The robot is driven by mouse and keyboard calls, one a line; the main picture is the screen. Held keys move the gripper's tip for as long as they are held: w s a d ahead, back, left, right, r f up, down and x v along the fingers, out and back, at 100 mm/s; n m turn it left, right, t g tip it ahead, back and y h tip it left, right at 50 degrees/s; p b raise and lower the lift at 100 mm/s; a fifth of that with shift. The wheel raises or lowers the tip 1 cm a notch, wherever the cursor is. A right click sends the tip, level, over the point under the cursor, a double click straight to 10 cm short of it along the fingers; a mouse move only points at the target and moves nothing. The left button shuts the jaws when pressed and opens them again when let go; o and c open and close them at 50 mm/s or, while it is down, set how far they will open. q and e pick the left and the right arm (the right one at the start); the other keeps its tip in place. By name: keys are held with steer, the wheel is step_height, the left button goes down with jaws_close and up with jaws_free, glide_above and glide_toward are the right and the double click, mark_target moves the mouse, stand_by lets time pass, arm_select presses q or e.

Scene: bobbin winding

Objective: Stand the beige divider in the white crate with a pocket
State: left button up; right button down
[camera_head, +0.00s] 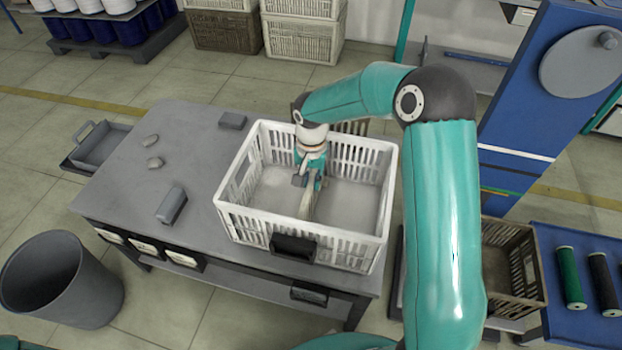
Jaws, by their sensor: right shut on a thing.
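The white crate (372,153) stands on the grey table, open at the top, with slotted walls. A black pocket (293,248) is on its front wall. My right gripper (308,184) points down inside the crate, near its middle. The gripper hides the divider's back part. I cannot tell whether the divider's lower edge touches the crate floor. My left gripper is not in view.
A grey bin (60,280) stands at the lower left. A brown crate (510,265) and a blue bench with spools (570,277) are at the right.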

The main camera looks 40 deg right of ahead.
steer(key=c, duration=1)
jaws_free()
steer(key=shift+r, duration=0.1)
